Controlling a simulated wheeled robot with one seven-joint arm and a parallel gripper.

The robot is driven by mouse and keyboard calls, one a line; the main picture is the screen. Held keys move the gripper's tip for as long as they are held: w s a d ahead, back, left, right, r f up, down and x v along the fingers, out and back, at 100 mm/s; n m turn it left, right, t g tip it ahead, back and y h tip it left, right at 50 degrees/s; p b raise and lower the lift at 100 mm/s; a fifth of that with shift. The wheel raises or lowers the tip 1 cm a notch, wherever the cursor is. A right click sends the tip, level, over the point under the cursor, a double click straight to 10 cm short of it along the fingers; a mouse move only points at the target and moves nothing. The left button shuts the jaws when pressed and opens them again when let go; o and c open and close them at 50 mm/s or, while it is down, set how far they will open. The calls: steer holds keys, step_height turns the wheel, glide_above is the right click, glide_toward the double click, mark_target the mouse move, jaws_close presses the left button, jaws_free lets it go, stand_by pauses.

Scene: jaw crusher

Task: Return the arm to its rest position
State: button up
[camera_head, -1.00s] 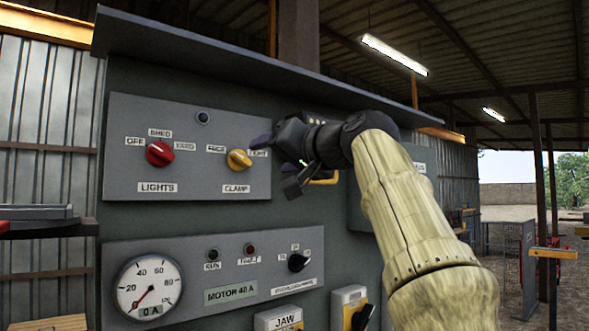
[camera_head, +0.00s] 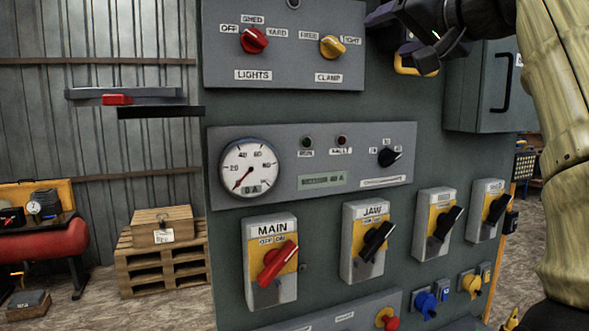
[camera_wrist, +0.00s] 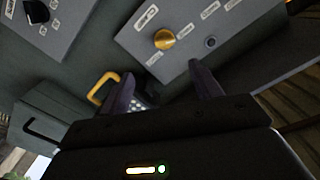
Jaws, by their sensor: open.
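My arm (camera_head: 560,120) reaches up along the right side of the head view. My gripper (camera_head: 406,36) is at the top of that view, in front of the grey control panel (camera_head: 400,108), right of the yellow clamp knob (camera_head: 332,47). In the wrist view my gripper (camera_wrist: 165,82) has its two dark fingers spread apart with nothing between them. The yellow knob (camera_wrist: 165,39) lies beyond the fingertips there, apart from them. A yellow handle (camera_wrist: 102,88) shows beside the left finger.
Below are a gauge (camera_head: 250,167), a red MAIN switch (camera_head: 275,262), a black JAW switch (camera_head: 375,241) and more switches. A grey box with a handle (camera_head: 488,90) sticks out at right.

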steer(key=w+d+f+m+g+h+p, duration=0.1)
steer(key=w+f+g, duration=0.1)
steer(key=w+f, duration=0.35)
steer(key=w+f+m+g+h+p, duration=0.1)
steer(key=w+f, duration=0.2)
steer(key=f, duration=0.6)
step_height(320, 180, down, 20)
steer(key=a+g+h+p, duration=0.1)
steer(key=g+h+p, duration=0.1)
steer(key=g, duration=0.3)
steer(key=s+a+f+n+g+p, duration=0.1)
steer(key=s+a+f+n+g, duration=0.1)
steer(key=s+f, duration=0.9)
steer(key=s+a+f+n+g+h+p, duration=0.1)
steer(key=s+a+f+n+g, duration=0.1)
steer(key=s+f, duration=0.9)
step_height(320, 180, down, 5)
steer(key=shift+a+f+g+h, duration=0.25)
steer(key=shift+a+g, duration=0.45)
steer(key=shift+g, duration=0.5)
